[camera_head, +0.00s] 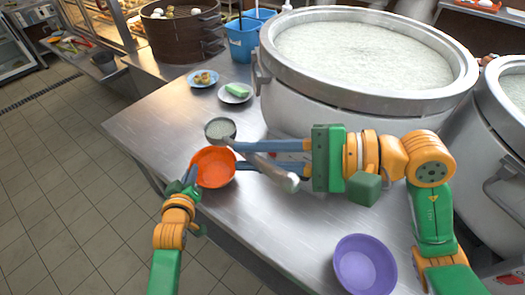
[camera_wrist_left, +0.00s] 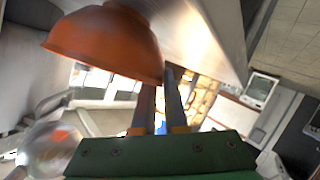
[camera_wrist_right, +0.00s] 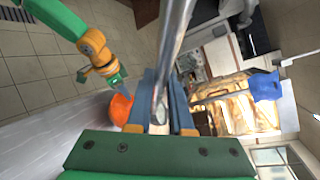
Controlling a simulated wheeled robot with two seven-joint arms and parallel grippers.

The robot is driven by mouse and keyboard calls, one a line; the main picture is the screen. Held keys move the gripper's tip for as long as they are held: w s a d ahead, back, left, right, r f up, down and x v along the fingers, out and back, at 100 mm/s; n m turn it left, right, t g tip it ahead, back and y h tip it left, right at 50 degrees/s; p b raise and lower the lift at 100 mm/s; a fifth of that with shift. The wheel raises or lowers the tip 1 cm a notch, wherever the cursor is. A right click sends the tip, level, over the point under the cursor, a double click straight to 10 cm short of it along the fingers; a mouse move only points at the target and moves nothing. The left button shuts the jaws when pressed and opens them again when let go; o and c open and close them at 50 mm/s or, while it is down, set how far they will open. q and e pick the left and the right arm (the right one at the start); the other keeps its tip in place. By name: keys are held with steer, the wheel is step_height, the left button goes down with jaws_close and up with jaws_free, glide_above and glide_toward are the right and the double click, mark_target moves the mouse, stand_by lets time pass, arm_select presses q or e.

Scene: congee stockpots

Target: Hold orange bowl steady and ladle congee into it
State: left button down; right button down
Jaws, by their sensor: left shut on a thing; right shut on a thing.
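The orange bowl (camera_head: 213,168) is at the left edge of the steel table, and it also shows in the left wrist view (camera_wrist_left: 105,40). My left gripper (camera_head: 190,182) is shut on its rim from the near left. The metal ladle (camera_head: 270,170) is held by its handle in my right gripper (camera_head: 240,155), which is shut on it. The ladle's cup (camera_head: 220,129) holds pale congee and appears just beyond the bowl's far rim. The handle crosses the right wrist view (camera_wrist_right: 176,40). The big pot (camera_head: 300,100) is full of white congee.
A purple bowl (camera_head: 364,265) sits at the front right of the table. Two small food plates (camera_head: 203,78) (camera_head: 235,93) stand left of the pot. A blue container (camera_head: 243,40) and a dark steamer (camera_head: 180,35) are behind. A second pot (camera_head: 505,105) is at right.

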steer(key=w+a+f+n+g+h, duration=0.2)
steer(key=a+f+n+h, duration=0.3)
steer(key=n+h, duration=0.8)
steer(key=h, duration=0.3)
steer(key=shift+w+f, duration=0.15)
steer(key=shift+f, duration=0.2)
stand_by(0.7)
stand_by(0.8)
